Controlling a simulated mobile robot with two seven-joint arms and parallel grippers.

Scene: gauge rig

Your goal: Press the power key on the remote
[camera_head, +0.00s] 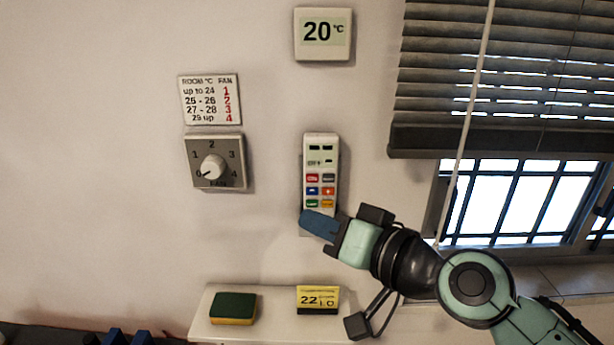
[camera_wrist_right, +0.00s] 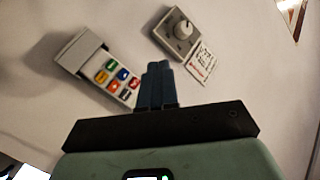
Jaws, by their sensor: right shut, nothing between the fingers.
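The pale remote (camera_head: 320,176) is upright on the wall in the head view. It has small dark windows and an OFF-like marking at its top, and several coloured keys below. I cannot tell which key is the power key. My right gripper (camera_head: 302,220) is shut and empty, its blue fingers covering the remote's lower end. In the right wrist view, the remote (camera_wrist_right: 84,52) lies left of the shut fingers (camera_wrist_right: 158,66); contact cannot be judged.
A fan dial (camera_head: 229,170) and a printed chart (camera_head: 209,99) are left of the remote. A 20 °C display (camera_head: 323,33) hangs above.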

